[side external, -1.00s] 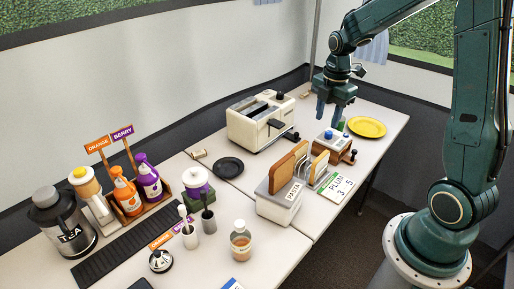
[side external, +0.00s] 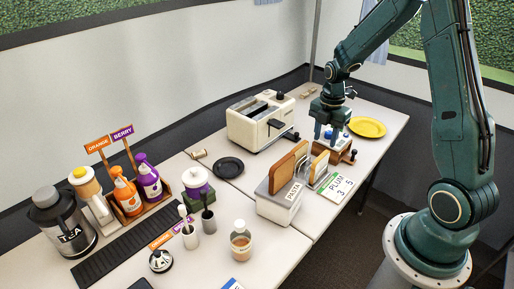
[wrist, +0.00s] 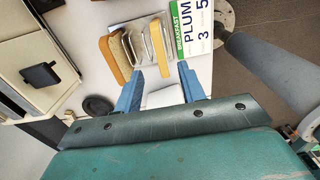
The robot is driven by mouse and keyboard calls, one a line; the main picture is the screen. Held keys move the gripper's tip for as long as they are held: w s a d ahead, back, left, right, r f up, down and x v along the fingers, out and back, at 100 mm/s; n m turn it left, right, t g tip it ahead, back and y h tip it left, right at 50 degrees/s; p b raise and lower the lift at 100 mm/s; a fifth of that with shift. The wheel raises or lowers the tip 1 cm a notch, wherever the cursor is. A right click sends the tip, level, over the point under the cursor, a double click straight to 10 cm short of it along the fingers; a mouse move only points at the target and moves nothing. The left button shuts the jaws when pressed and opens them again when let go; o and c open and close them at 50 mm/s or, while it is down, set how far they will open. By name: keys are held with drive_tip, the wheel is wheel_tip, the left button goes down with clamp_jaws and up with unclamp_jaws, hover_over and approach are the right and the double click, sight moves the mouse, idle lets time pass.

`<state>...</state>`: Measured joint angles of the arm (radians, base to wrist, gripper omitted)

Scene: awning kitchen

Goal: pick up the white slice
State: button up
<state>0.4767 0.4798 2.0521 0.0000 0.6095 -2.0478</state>
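A rack holds upright bread slices beside the PASTA box. I cannot tell for certain which is the white slice.
The white toaster (side external: 261,120) stands left of my gripper. A yellow plate (side external: 367,127) lies to the right. The PLUM sign (side external: 337,187) lies before the rack. A dark plate (side external: 228,167) lies farther left.

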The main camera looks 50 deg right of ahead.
sight(322, 156)
drive_tip(key=shift+f, duration=1.65)
drive_tip(key=shift+f, duration=0.1)
drive_tip(key=shift+a+f, duration=0.15)
drive_tip(key=shift+f, duration=2.35)
drive_tip(key=c, duration=0.9)
